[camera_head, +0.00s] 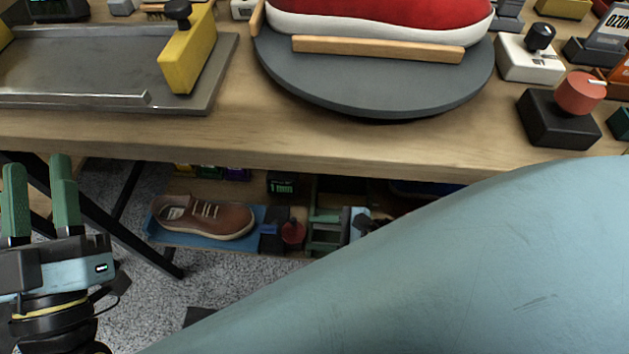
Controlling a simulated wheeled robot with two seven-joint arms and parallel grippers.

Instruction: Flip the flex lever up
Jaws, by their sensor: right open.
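I cannot make out which part is the flex lever. A red sneaker with a white sole (380,18) sits on a dark grey round turntable (370,92), partly cut off by the top edge. A wooden bar (378,49) runs along the sneaker's near side. My left gripper (39,168) is at the lower left, below the table's front edge. Its two green fingers point up, apart, with nothing between them. My right gripper is out of view.
A metal tray (80,60) holds a yellow block (187,60) with a black knob. A white box (528,60) and a black box with a red knob (558,118) stand at right. A brown shoe (205,217) lies on the lower shelf. My pale blue arm link hides the lower right.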

